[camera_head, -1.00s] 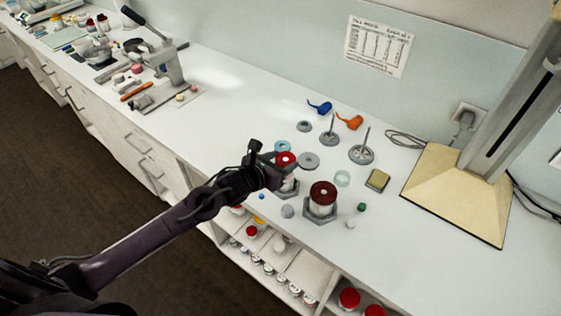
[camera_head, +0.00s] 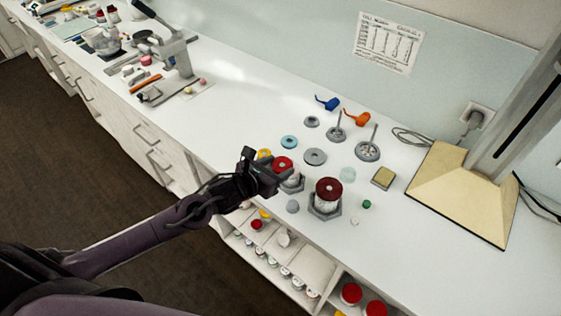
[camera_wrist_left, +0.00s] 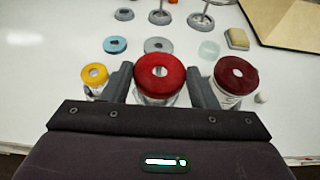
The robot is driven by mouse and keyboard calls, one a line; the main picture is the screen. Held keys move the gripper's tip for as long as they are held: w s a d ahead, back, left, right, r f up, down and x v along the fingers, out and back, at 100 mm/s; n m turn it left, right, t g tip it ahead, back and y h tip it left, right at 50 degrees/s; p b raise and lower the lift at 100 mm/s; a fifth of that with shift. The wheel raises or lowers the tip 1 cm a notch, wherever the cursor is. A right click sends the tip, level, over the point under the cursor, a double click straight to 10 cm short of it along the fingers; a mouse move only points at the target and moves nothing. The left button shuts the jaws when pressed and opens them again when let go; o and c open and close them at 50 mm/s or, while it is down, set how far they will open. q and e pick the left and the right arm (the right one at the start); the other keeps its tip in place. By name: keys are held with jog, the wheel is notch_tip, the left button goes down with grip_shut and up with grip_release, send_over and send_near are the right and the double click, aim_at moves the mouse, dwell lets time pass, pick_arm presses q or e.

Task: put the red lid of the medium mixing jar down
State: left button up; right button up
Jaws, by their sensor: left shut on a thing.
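My left gripper (camera_head: 277,172) is shut on the bright red lid (camera_head: 282,163), a round disc with a pale centre. In the left wrist view the red lid (camera_wrist_left: 160,74) sits between the two fingers. A clear jar in a grey base (camera_head: 293,184) shows just below and right of the lid; the fingers partly hide it. I cannot tell whether the lid touches this jar. A jar with a dark red lid (camera_head: 328,190) stands to the right in a grey hexagonal base. A yellow-lidded jar (camera_wrist_left: 95,76) stands left of the fingers. My right gripper is not in view.
A blue ring (camera_head: 289,142) and a grey ring (camera_head: 315,157) lie behind the gripper. Two grey stirrers (camera_head: 367,151), a pale ring and a sponge block (camera_head: 383,178) lie to the right. A large beige-based stand (camera_head: 455,190) is at far right. The counter left of the rings is clear.

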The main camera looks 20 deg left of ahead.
aim_at(295, 202)
pick_arm(q)
jog(key=shift+s+a, duration=0.2)
jog(key=shift+s, duration=0.4)
jog(key=shift+s+a, duration=0.2)
jog(key=shift+s, duration=0.35)
jog(key=w+d+r+b, duration=0.1)
jog(key=r+b, duration=0.1)
jog(key=w+d+r+m+h+b, duration=0.1)
jog(key=b, duration=0.2)
jog(key=w+d+r+m+g+h+b, duration=0.1)
jog(key=r+b, duration=0.1)
jog(key=shift+d+r+b, duration=0.2)
jog(key=shift+r+b, duration=0.1)
jog(key=shift+b, duration=0.1)
jog(key=s+d+r+m+g+h+b, duration=0.25)
jog(key=s+r+b, duration=0.2)
jog(key=b, duration=0.35)
jog(key=shift+t, duration=0.45)
jog(key=f, duration=0.6)
jog(key=f+p, duration=0.1)
jog(key=f, duration=0.6)
jog(key=a+f+p, duration=0.1)
jog(key=f, duration=0.5)
jog(key=shift+f, duration=0.4)
jog(key=shift+f+b, duration=0.6)
jog(key=shift+b, duration=0.3)
